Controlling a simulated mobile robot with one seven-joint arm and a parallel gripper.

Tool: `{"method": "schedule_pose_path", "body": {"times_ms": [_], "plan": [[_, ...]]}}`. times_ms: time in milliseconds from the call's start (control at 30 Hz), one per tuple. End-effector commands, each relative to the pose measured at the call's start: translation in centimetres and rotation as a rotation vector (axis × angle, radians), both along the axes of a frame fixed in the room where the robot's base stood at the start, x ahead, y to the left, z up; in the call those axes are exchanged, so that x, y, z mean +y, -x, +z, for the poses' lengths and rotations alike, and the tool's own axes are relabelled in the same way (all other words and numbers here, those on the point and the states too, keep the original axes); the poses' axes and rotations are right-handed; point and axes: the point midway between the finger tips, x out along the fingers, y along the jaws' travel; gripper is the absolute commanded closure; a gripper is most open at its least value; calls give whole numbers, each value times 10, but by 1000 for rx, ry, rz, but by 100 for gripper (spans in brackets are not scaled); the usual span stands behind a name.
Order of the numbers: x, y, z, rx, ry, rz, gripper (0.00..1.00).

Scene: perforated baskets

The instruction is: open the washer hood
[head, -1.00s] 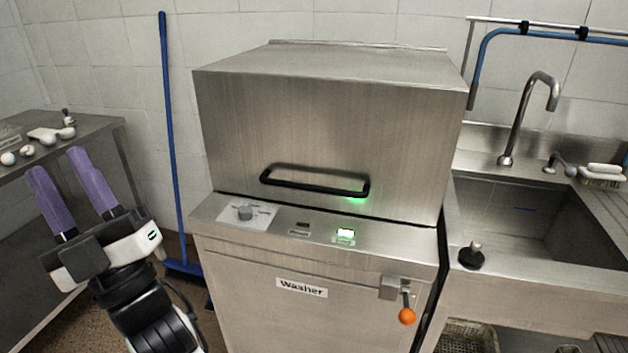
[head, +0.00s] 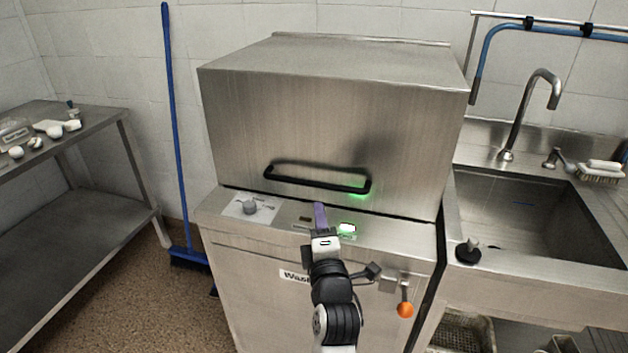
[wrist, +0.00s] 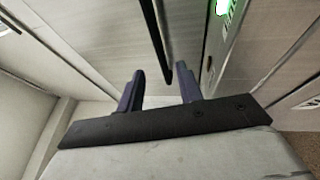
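The washer hood (head: 320,120) is a steel box lid, down on the washer body (head: 245,290). Its black bar handle (head: 315,182) runs across the lower front of the hood. My gripper (head: 319,210) is in front of the washer, with its purple fingers just below the handle in the head view. In the wrist view my gripper (wrist: 162,82) is open, its two fingers apart. The black handle (wrist: 156,35) reaches down between the fingers there, apart from both. I cannot tell how deep it sits between them.
The control panel has a knob (head: 250,207) and a green light (head: 347,228). An orange-tipped lever (head: 405,309) is on the right front. A sink (head: 510,215) stands to the right. A blue broom (head: 175,130) and a steel table (head: 70,210) are to the left.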

Motion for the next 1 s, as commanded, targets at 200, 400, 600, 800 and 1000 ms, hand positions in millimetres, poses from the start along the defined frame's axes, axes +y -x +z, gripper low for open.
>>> {"method": "schedule_pose_path", "body": {"times_ms": [200, 400, 600, 800, 1000], "plan": [[6, -48, 15, -2, -1, 2, 64], [11, -84, 19, -1, -1, 2, 64], [13, -102, 21, -2, -2, 1, 64], [13, -105, 20, -1, -2, 1, 64], [13, -105, 20, -2, -2, 1, 72]]}}
